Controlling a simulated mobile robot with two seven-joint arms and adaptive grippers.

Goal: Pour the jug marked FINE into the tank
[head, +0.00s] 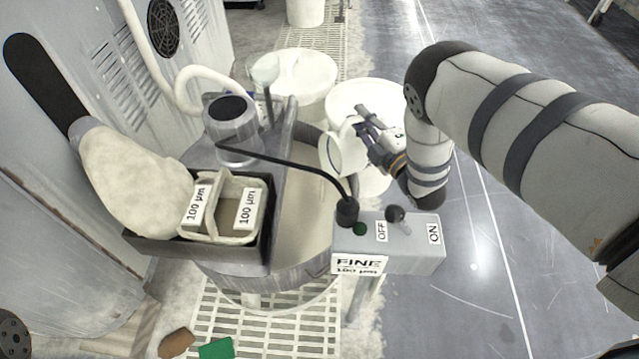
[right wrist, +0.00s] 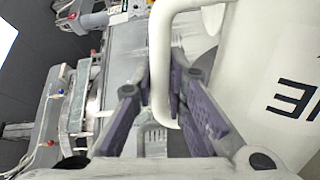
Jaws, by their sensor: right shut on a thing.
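The white jug (head: 346,152) is at the right rim of the tank (head: 296,283), and its body partly covers that rim. Its tilt is hard to judge from above. My right gripper (head: 368,146) is on the jug's right side. In the right wrist view, the fingers (right wrist: 163,92) are shut on the white handle (right wrist: 160,55). The tank is round and grey, with pale contents. My left gripper is not in view.
A grey switch box (head: 415,258) labelled FINE 100 µm, OFF and ON stands at the tank's front right. A dark tray (head: 165,248) with 100 µm filter labels covers the left side. White buckets (head: 310,75) stand behind. Floor to the right is clear.

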